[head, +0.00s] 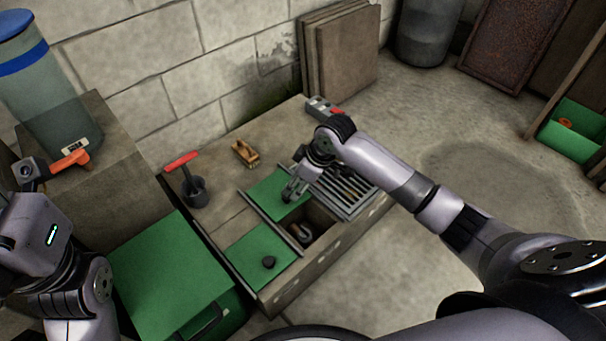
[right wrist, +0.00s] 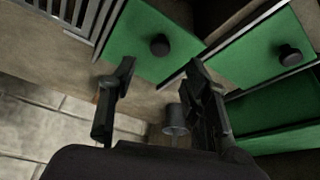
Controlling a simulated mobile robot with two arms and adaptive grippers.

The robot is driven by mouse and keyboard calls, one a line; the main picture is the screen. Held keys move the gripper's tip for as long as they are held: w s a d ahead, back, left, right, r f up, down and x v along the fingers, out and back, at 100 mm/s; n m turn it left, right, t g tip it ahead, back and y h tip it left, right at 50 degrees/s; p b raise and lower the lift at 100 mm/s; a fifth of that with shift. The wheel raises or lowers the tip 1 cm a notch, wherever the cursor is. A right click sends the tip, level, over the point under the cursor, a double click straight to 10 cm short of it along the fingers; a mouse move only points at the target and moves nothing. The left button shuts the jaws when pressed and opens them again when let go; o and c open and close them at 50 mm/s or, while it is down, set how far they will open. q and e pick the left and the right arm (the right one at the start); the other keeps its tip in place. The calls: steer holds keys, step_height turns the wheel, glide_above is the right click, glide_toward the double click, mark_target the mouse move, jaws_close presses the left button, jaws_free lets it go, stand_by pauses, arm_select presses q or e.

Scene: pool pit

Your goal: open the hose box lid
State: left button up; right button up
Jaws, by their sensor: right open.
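Two green panels lie in the top of the concrete bench in the head view, the near panel (head: 262,252) and the far panel (head: 277,196). Each has a black knob, and both show in the right wrist view, as the left panel (right wrist: 150,40) and the right panel (right wrist: 262,52). A dark opening between them holds a metallic part (head: 303,233). A larger green box with a flat lid (head: 165,272) and dark handle stands at lower left. No label shows which is the hose box. My right gripper (head: 291,192) is open over the far panel, by its knob. My left gripper's fingers cannot be made out.
A grey grate (head: 343,192) lies beside the far panel. A dark pot with a red-handled tool (head: 194,190) and a yellowish brush (head: 245,154) stand on the bench by the wall. A blue-banded cylinder (head: 45,95) stands at left.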

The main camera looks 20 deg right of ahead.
steer(key=shift+v, duration=2.4)
